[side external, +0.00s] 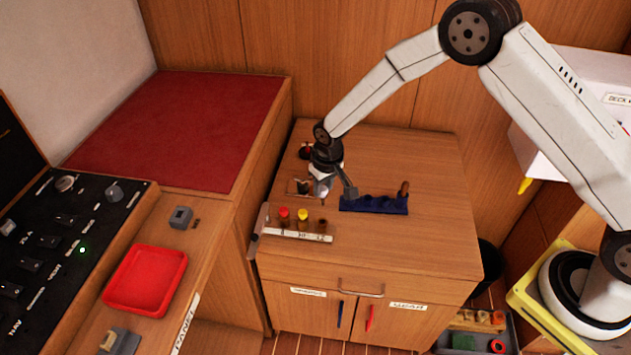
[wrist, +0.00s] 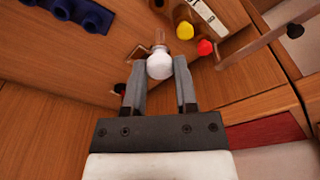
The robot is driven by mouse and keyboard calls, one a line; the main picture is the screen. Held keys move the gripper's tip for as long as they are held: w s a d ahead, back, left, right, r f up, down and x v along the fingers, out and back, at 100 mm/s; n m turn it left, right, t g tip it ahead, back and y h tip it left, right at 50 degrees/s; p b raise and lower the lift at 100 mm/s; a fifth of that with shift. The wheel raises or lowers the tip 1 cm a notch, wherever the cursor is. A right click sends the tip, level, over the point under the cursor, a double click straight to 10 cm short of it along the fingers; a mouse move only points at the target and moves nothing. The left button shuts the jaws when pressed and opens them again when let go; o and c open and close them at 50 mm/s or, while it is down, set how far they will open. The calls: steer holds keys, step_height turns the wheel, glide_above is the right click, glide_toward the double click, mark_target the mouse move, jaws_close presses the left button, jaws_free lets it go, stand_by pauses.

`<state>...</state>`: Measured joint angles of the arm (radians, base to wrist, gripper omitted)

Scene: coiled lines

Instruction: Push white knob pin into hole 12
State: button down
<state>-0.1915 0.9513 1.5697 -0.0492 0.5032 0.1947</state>
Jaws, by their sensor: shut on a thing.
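In the side view my gripper (side external: 334,189) is above the wooden cabinet top, behind the pin rail (side external: 297,236) and left of the blue rack. The rail's label is too small to read, so I cannot tell which hole is 12. A red knob pin (side external: 284,213) and a yellow knob pin (side external: 302,215) stand at the rail. A brown round piece or hole (side external: 322,224) is to their right.
The blue rack (side external: 375,205) has a brown pin (side external: 404,188) at its right end. A small bracket-like piece (side external: 297,187) lies left of my gripper. The cabinet top (side external: 430,165) is clear at back right. A red tray (side external: 146,279) is on the left counter.

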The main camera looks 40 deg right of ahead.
mark_target(324, 196)
steer(key=shift+f, duration=0.1)
steer(key=shift+f, duration=2.85)
steer(key=shift+f, duration=1.95)
jaws_free()
steer(key=shift+r, duration=0.15)
steer(key=shift+r, duration=2.35)
steer(key=shift+r, duration=0.2)
